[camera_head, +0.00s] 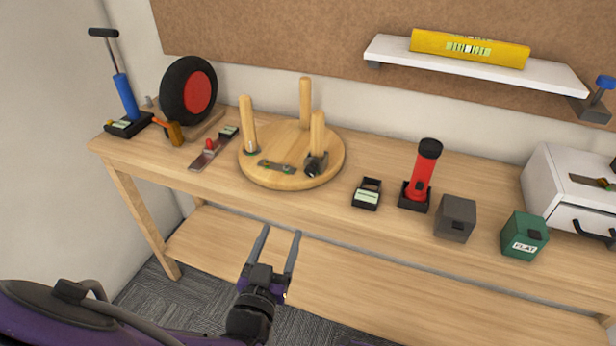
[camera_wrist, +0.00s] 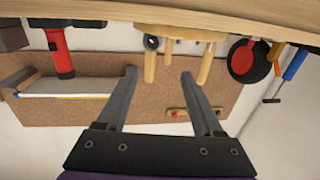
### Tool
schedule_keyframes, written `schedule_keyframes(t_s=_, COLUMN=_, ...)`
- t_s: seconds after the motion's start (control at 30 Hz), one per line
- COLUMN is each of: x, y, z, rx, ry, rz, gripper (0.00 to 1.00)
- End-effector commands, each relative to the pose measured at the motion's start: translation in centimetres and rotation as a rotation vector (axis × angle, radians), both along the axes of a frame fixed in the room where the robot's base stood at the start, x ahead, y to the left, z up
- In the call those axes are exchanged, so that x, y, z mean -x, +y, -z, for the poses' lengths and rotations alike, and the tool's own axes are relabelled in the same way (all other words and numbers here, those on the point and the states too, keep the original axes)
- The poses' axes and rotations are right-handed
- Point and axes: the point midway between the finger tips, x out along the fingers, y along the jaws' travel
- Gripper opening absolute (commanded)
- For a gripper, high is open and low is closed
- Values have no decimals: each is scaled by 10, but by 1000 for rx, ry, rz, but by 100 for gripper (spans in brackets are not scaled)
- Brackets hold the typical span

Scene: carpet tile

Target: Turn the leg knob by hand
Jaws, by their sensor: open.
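An upturned round wooden stool (camera_head: 290,170) with three upright legs sits on the workbench. A black knob (camera_head: 315,164) is at the foot of its front right leg (camera_head: 318,133). In the wrist view, which is upside down, the knob (camera_wrist: 151,43) shows at the base of a leg (camera_wrist: 151,66). My gripper (camera_head: 281,232) is open and empty, in front of the bench's front edge and apart from the stool. Its two fingers (camera_wrist: 158,77) reach toward the stool legs in the wrist view.
The bench (camera_head: 330,215) also bears a blue pump (camera_head: 124,97), a wheel (camera_head: 188,90), a red flashlight (camera_head: 423,173), a grey box (camera_head: 455,217), a green box (camera_head: 525,235) and a white drawer unit (camera_head: 565,185). A shelf (camera_head: 480,68) with a yellow level (camera_head: 469,48) is on the wall.

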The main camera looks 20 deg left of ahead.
Motion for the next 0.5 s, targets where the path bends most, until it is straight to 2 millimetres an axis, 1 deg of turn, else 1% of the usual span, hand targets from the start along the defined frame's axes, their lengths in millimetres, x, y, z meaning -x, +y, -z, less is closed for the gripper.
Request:
schedule_keyframes(t_s=0.23, x=16, y=-1, z=0, rx=0, ry=1, rz=-1, gripper=68)
schedule_keyframes(t_s=0.5, x=19, y=-1, z=0, rx=0, ry=0, rz=0, gripper=68)
